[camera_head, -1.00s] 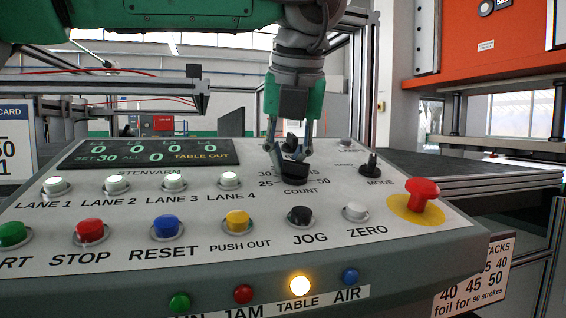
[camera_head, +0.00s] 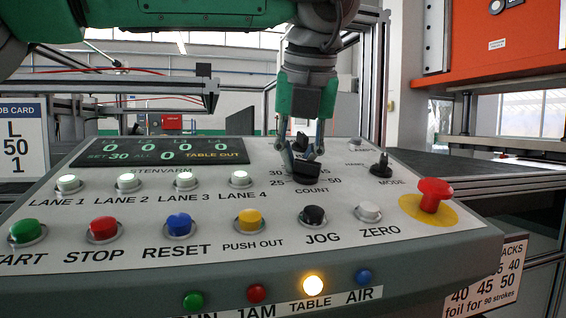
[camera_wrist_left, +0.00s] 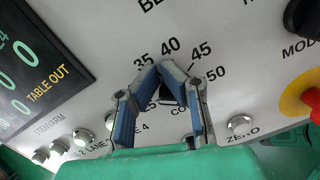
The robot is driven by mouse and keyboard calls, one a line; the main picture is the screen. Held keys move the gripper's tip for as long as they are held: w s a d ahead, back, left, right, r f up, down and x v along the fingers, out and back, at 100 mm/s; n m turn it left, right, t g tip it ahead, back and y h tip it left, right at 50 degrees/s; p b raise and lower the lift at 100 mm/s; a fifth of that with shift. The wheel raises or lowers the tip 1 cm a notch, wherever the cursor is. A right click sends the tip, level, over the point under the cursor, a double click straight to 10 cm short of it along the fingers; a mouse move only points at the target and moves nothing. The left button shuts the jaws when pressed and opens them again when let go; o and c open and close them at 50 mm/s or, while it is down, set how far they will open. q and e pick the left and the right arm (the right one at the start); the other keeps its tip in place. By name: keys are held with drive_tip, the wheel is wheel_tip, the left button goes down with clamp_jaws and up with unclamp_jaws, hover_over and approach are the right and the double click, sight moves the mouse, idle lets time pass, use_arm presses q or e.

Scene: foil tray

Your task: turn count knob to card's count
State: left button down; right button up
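The black count knob (camera_head: 304,168) sits on the sloped panel among the numbers 25, 30, 45 and 50, its pointer mostly hidden by my fingers. My left gripper (camera_head: 303,152) points down over the knob, with its fingers on either side of it. In the left wrist view the blue-padded fingers (camera_wrist_left: 165,72) converge tightly around a dark part of the knob (camera_wrist_left: 167,97) and look shut on it. The job card (camera_head: 24,145) at the left reads L, 50, 1. The display (camera_head: 160,151) reads SET 30 and TABLE OUT. My right gripper is out of view.
The mode knob (camera_head: 381,165) and red emergency button (camera_head: 434,194) stand right of the count knob. Lane buttons (camera_head: 128,182) lie left; yellow push out (camera_head: 249,220), black jog (camera_head: 314,215) and white zero (camera_head: 368,211) buttons lie in front. The amber table lamp (camera_head: 313,285) is lit.

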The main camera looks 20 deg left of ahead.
sight(317, 169)
use_arm(q)
drive_tip(key=shift+s+d+f, duration=0.25)
drive_tip(key=shift+s+d, duration=0.05)
drive_tip(key=shift+d, duration=0.35)
drive_tip(key=c, duration=1.8)
unclamp_jaws()
drive_tip(key=shift+c, duration=0.2)
drive_tip(key=shift+o, duration=1.2)
drive_tip(key=shift+d, duration=0.35)
drive_tip(key=shift+s+d+r, duration=0.1)
drive_tip(key=shift+d+r, duration=0.15)
drive_tip(key=shift+d, duration=0.25)
drive_tip(key=shift+a, duration=0.8)
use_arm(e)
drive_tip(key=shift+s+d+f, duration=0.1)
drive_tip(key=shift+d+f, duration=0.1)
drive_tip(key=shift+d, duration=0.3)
use_arm(q)
drive_tip(key=shift+d, duration=0.2)
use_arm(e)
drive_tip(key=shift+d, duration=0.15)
